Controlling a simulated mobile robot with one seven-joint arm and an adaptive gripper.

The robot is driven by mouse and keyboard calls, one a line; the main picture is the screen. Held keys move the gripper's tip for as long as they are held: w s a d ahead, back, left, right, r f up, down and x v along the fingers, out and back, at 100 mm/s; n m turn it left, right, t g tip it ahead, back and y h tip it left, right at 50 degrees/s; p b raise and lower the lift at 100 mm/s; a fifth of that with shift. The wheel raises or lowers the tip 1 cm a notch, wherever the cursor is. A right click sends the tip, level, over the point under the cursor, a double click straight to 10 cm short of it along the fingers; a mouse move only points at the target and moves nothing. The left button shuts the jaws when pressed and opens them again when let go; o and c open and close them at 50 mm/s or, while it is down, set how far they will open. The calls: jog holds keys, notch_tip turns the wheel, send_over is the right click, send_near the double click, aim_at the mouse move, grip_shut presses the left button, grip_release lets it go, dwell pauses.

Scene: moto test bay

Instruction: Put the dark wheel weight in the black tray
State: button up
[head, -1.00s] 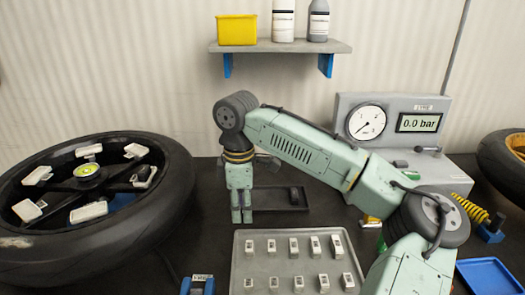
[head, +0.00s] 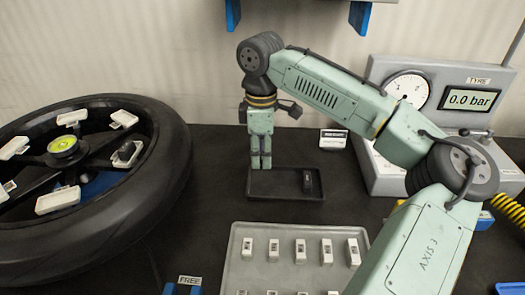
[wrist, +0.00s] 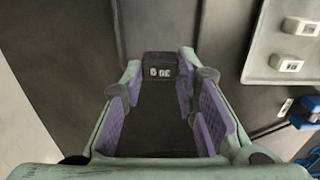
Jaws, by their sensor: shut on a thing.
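My gripper (head: 260,164) points down at the left end of the black tray (head: 285,195) in the head view. In the wrist view my gripper (wrist: 160,78) is shut on a dark wheel weight (wrist: 158,72) marked with pale print, between its fingertips. That weight is hidden by the fingers in the head view. The fingertips overlap the tray's far left part; I cannot tell whether the weight touches its floor. Another dark weight (head: 307,182) stands in the tray's right part, apart from my gripper.
A grey tray (head: 240,238) with several pale weights lies in front of the black tray. A tyre gauge box (head: 385,180) is at the right.

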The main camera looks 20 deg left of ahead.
notch_tip(320, 180, down, 3)
jog(key=shift+r+b, duration=0.1)
jog(key=shift+b, duration=1.15)
jog(key=shift+f, duration=1.6)
jog(key=o, duration=1)
jog(key=shift+r, duration=0.15)
jog(key=shift+r+p, duration=3.4)
jog(key=shift+p, duration=0.1)
jog(key=shift+f, duration=0.1)
